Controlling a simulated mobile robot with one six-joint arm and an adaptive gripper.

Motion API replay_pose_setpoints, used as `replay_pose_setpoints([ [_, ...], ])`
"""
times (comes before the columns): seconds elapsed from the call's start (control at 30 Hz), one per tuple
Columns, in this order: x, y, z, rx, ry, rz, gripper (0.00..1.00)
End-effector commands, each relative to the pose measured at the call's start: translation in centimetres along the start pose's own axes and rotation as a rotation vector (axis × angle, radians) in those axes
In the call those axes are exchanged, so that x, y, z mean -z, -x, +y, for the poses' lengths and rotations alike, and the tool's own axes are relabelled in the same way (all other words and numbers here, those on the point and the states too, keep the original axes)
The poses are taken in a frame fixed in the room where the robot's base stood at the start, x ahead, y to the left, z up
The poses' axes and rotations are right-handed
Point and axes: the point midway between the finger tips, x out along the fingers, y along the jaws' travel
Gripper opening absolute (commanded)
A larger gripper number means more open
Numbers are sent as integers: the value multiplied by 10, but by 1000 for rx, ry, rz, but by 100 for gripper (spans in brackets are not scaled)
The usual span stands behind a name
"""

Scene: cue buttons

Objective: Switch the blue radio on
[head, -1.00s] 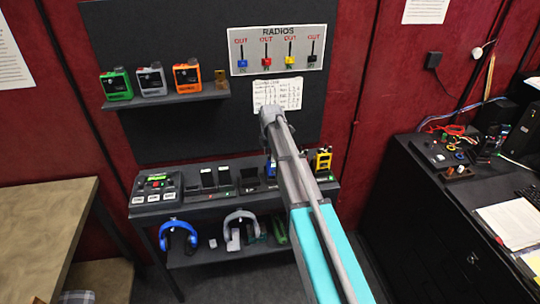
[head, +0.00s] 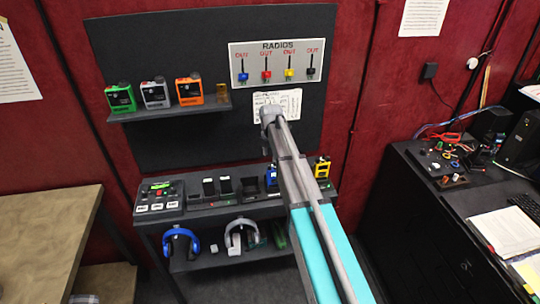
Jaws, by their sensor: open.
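The blue radio (head: 271,178) stands in the charging row on the upper shelf of the low stand, just left of my arm, which hides part of it. Its switch is too small to make out. My arm rises from the bottom of the view to a grey joint in front of the dark wall board. My gripper does not show; the arm's end is hidden behind its own links. A RADIOS panel (head: 278,62) hangs above, with blue, red, yellow and black tags, each under the word OUT.
A yellow radio (head: 321,167) stands right of the arm. A button box (head: 159,195) is left of the chargers; headsets lie below. A black desk (head: 400,220) is at right, a wooden table (head: 45,225) at left.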

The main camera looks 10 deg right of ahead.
Motion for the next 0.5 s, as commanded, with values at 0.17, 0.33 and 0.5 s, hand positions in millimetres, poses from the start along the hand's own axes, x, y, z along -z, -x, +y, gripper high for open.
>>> replay_pose_setpoints([
  [0.17,0,20,0,0,0,0,57],
  [0.33,0,34,0,0,0,0,57],
  [0.5,0,48,0,0,0,0,57],
])
